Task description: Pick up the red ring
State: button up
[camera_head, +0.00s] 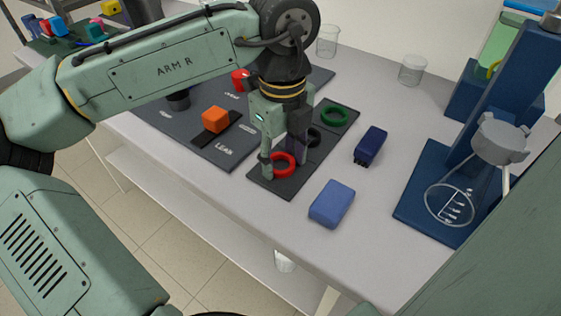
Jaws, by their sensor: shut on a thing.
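The red ring (284,165) is at the front end of a dark mat (275,187) on the bench. My gripper (281,165) reaches down over it from above, with its fingers at the ring. It is shut on the red ring, one finger at the ring's left side and the other near its right side. I cannot tell whether the ring touches the mat or is just above it. A black ring (315,137) lies behind it on the mat, partly hidden by my gripper, and a green ring (334,116) lies at the mat's far end.
A blue block (331,204) and a dark blue brush-like object (370,146) are right of the mat. A blue stand (420,207) with a flask is farther right. An orange cube (215,120) sits on a dark board to the left. Beakers (412,69) stand at the back.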

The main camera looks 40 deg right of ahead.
jog(key=shift+c, duration=0.6)
jog(key=shift+r, duration=0.15)
jog(key=shift+r, duration=0.6)
notch_tip(320, 180, up, 2)
jog(key=shift+s+a+b, duration=0.15)
jog(key=shift+b, duration=0.35)
jog(key=s+a+r+b, duration=0.1)
jog(key=s+a+b, duration=0.1)
jog(key=s+a, duration=0.7)
jog(key=shift+s+a+r, duration=0.2)
jog(key=shift+a+r, duration=0.1)
jog(key=shift+a, duration=1.5)
